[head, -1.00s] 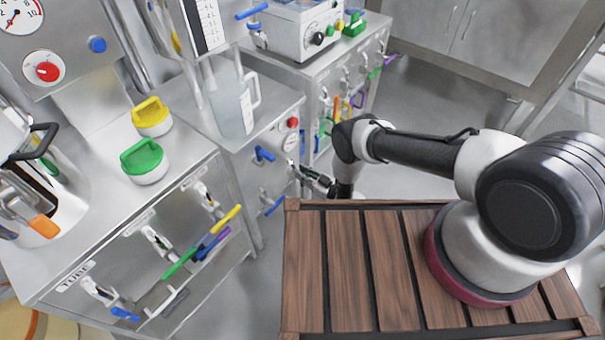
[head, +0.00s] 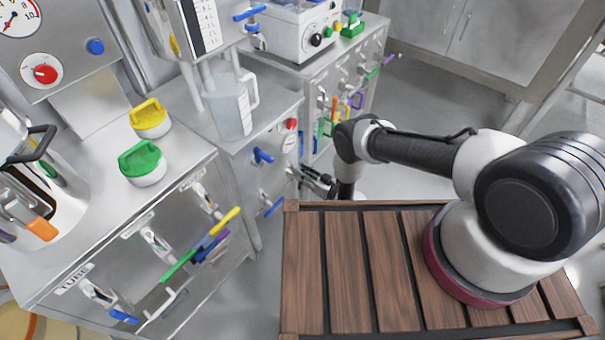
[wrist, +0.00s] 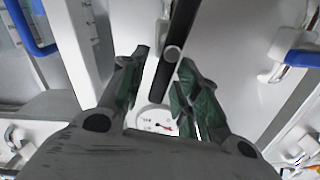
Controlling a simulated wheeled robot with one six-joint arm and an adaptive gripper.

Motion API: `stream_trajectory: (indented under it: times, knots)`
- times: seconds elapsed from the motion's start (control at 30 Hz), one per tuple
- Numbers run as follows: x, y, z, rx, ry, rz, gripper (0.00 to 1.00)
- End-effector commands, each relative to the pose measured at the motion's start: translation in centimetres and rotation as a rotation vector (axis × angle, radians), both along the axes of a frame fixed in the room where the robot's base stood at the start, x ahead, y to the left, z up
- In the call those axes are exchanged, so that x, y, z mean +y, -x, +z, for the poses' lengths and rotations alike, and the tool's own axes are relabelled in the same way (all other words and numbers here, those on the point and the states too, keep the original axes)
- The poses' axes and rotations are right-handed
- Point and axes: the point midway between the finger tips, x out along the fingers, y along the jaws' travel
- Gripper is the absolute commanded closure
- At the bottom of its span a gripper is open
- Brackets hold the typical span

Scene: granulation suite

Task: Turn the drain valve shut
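My gripper (head: 316,180) is at the front of the middle steel cabinet, below a small gauge, and looks small in the head view. In the wrist view its two green-padded fingers (wrist: 160,82) are apart. A black lever-like bar (wrist: 180,25) with a round grey boss runs down between them, closer to the right finger; contact cannot be told. Whether this bar is the drain valve's handle is unclear, as no label is readable. A blue handle (head: 263,156) and a lower blue handle (head: 274,207) are on the same cabinet, left of the gripper.
The gauge (wrist: 157,121) shows beyond the fingers in the wrist view, and another blue handle (wrist: 304,58) is at right. A clear jug (head: 232,112) stands on the cabinet. The left bench (head: 92,212) has several coloured levers. Bare floor lies beyond my arm.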

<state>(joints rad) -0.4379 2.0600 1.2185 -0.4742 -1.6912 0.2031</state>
Motion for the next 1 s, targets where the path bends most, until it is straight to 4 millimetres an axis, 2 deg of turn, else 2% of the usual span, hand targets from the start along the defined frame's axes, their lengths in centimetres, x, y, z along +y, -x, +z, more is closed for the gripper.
stream_trajectory:
  times: [0.37, 0.47, 0.8, 1.0]
  knots:
    - [-0.5, 0.3, 0.0, 0.0, 0.0, -0.002, 0.64]
    - [-1.6, 1.2, -0.1, 0.002, 0.002, -0.002, 0.64]
    - [-7.5, 5.7, 0.0, 0.004, 0.001, -0.004, 0.64]
    - [-9.3, 7.1, 0.1, 0.003, 0.003, -0.001, 0.64]
